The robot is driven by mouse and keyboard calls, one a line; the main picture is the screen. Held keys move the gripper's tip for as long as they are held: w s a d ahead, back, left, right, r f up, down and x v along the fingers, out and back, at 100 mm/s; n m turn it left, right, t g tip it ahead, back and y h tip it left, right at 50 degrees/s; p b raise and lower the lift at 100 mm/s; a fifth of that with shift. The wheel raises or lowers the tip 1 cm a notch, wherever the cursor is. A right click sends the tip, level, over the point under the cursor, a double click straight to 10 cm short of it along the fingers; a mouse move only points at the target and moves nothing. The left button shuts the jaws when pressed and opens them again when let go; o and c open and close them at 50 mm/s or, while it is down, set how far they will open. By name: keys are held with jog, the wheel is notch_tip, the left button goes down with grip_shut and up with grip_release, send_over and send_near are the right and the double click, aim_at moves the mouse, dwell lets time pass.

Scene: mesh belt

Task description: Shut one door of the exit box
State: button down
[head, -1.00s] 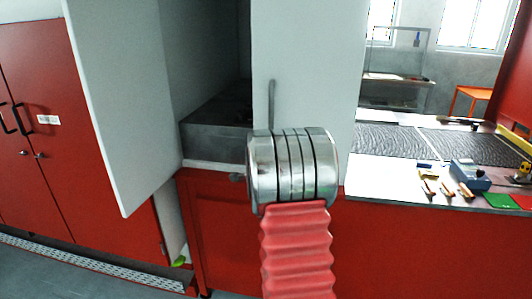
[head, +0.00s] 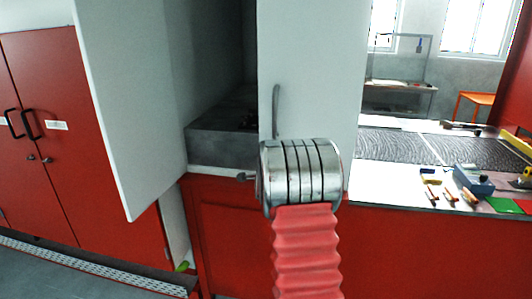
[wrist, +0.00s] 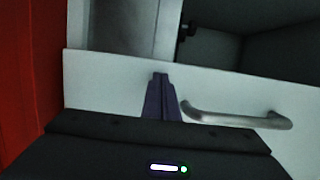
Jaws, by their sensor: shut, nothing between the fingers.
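The exit box is a pale cabinet with a dark grey inside (head: 225,120). Its left door (head: 130,100) stands wide open at the left. Its right door (head: 315,70) also stands open, to the right of the dark opening, with a curved metal handle (head: 276,108). In the wrist view this pale door panel (wrist: 100,90) crosses the picture, with its handle (wrist: 240,118) at the right. My gripper (wrist: 161,76) is shut and empty, its fingers in front of the panel, just left of the handle. Whether they touch it I cannot tell. My arm hides the gripper in the head view.
Red cupboards (head: 75,130) stand at the left, above a perforated floor strip (head: 90,265). A red base (head: 225,235) is under the box. A workbench at the right carries dark mesh (head: 395,145), a blue-grey block (head: 474,182) and several small tools.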

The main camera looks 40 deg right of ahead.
jog(key=shift+d, duration=0.2)
jog(key=s+a, duration=0.8)
jog(key=a, duration=0.3)
jog(key=shift+s+a, duration=0.2)
jog(key=shift+a, duration=0.1)
jog(key=shift+f, duration=0.1)
